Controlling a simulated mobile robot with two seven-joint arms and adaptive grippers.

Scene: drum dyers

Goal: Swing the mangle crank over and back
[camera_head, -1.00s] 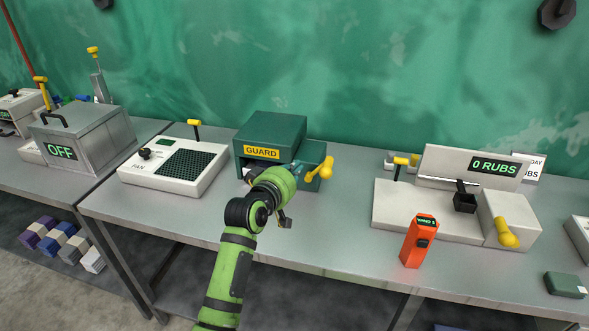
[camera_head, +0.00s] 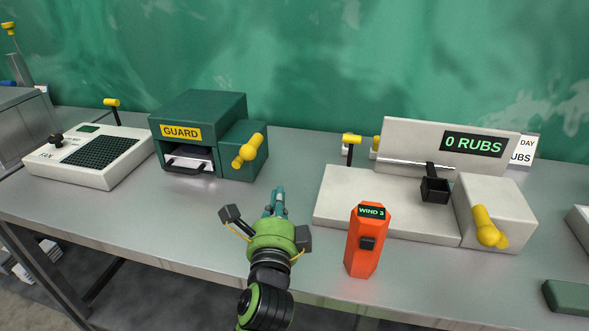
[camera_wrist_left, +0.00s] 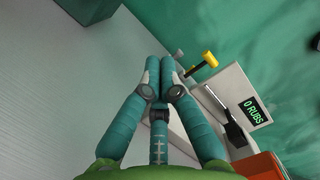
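The green box labelled GUARD (camera_head: 200,110) stands on the bench at left of centre, with a dark handle bar (camera_head: 188,163) and a white surface in its front opening. Its yellow crank (camera_head: 247,150) is on the front of the right-hand housing and slants, upper end to the right. My left gripper (camera_head: 279,192) is in front of and to the right of this crank, apart from it. In the left wrist view its fingers (camera_wrist_left: 159,66) lie together at the tips with nothing seen between them. My right gripper is not in view.
A white device reading 0 RUBS (camera_head: 390,205) stands at right, with another yellow crank (camera_head: 488,226). An orange meter reading WIND 3 (camera_head: 365,250) stands close to my left gripper's right. A white fan unit (camera_head: 80,172) is at left. The bench between is bare.

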